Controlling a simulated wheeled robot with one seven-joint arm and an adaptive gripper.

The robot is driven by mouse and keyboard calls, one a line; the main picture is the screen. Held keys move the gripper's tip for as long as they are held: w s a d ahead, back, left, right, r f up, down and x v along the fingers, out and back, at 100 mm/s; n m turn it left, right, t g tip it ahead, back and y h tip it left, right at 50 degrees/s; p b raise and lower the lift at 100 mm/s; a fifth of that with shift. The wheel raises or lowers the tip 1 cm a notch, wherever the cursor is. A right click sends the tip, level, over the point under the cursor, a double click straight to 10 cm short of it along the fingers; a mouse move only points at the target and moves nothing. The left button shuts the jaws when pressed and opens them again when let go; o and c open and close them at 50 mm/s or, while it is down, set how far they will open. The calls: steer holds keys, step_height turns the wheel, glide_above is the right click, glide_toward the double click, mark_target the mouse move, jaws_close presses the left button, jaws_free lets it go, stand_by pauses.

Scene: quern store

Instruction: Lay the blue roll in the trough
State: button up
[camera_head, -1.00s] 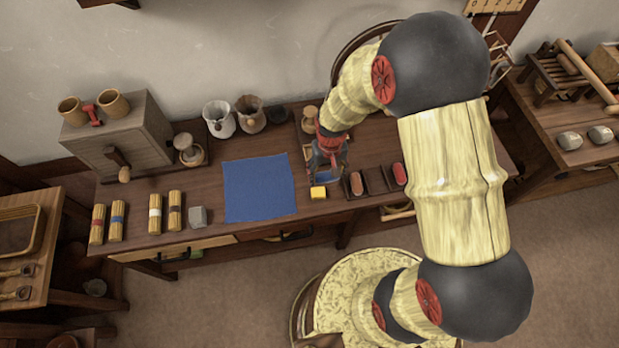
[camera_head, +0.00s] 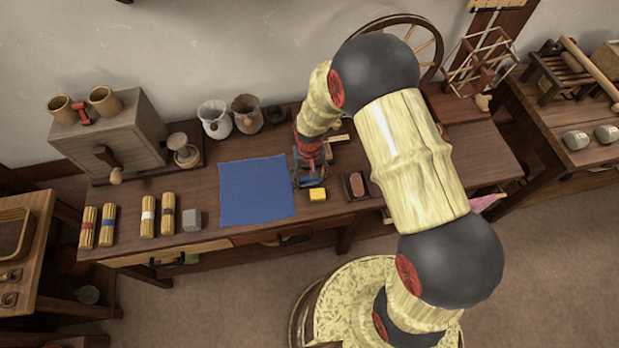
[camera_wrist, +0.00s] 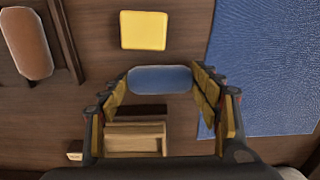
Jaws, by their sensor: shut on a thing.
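The blue roll (camera_wrist: 160,79) lies crosswise between the fingers of my gripper (camera_wrist: 161,87) in the wrist view. My gripper is shut on it. In the head view my gripper (camera_head: 309,172) holds the roll (camera_head: 312,182) low over the bench, just behind a yellow block (camera_head: 317,195). I cannot tell whether the roll touches the bench. A dark trough (camera_head: 346,190) with a reddish roll (camera_head: 356,184) in it stands to the right of my gripper. In the wrist view the reddish roll (camera_wrist: 27,42) and a dark trough wall (camera_wrist: 66,40) show at the upper left.
A blue cloth (camera_head: 256,190) lies left of my gripper. A pale wooden piece (camera_wrist: 135,138) sits near my fingers in the wrist view. Several banded bundles (camera_head: 148,216) and a grey block (camera_head: 192,220) stand farther left. Jugs (camera_head: 214,119) stand at the back.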

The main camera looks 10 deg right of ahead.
steer(key=shift+f, duration=0.1)
steer(key=o, duration=0.9)
